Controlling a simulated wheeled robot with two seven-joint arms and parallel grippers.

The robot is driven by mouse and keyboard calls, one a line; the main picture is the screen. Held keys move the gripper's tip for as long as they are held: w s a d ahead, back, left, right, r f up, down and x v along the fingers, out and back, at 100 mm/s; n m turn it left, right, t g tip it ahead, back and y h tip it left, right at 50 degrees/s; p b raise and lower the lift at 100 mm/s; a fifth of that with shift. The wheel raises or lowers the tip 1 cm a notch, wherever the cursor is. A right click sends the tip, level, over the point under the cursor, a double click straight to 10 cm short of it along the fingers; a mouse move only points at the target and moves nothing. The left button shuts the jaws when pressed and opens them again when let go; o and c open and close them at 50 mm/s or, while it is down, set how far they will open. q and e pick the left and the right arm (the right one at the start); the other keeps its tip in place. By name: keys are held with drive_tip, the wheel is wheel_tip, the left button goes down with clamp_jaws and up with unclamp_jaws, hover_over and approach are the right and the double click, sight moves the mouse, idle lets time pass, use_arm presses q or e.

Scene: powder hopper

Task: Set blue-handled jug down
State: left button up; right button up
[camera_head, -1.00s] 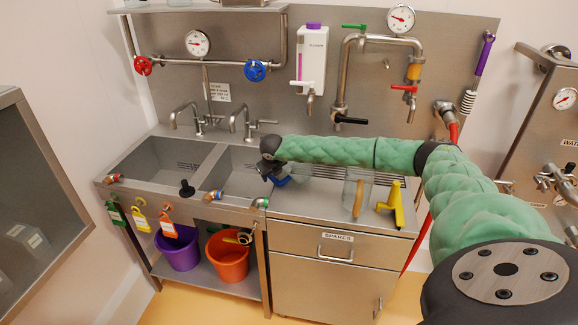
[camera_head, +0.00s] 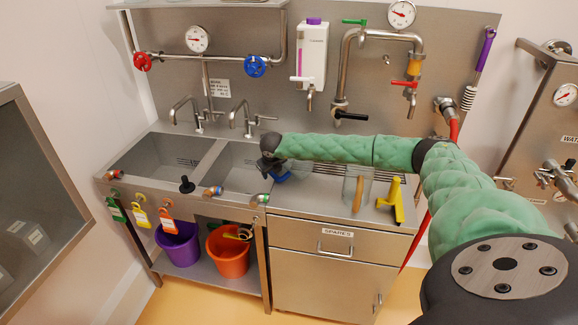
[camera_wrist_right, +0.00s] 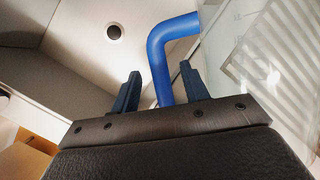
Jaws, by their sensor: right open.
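The jug's blue handle (camera_head: 282,177) shows low behind my right gripper (camera_head: 268,168) in the head view, at the right sink basin's edge beside the ribbed drainboard. My gripper and arm hide most of the jug there. In the right wrist view the blue handle (camera_wrist_right: 162,65) bends down between the two dark fingers of my right gripper (camera_wrist_right: 160,92). The fingers stand apart, with a gap on the left side of the handle. The clear jug body (camera_wrist_right: 238,40) with pale markings is at the right. My left gripper is not in view.
A clear jug with a tan handle (camera_head: 357,194) and a yellow tool (camera_head: 396,203) stand on the drainboard (camera_head: 325,203) to the right. The sink basins (camera_head: 150,165) are on the left.

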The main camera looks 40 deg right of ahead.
drive_tip(key=shift+f+b, duration=0.15)
drive_tip(key=shift+b, duration=0.2)
idle(0.5)
clamp_jaws()
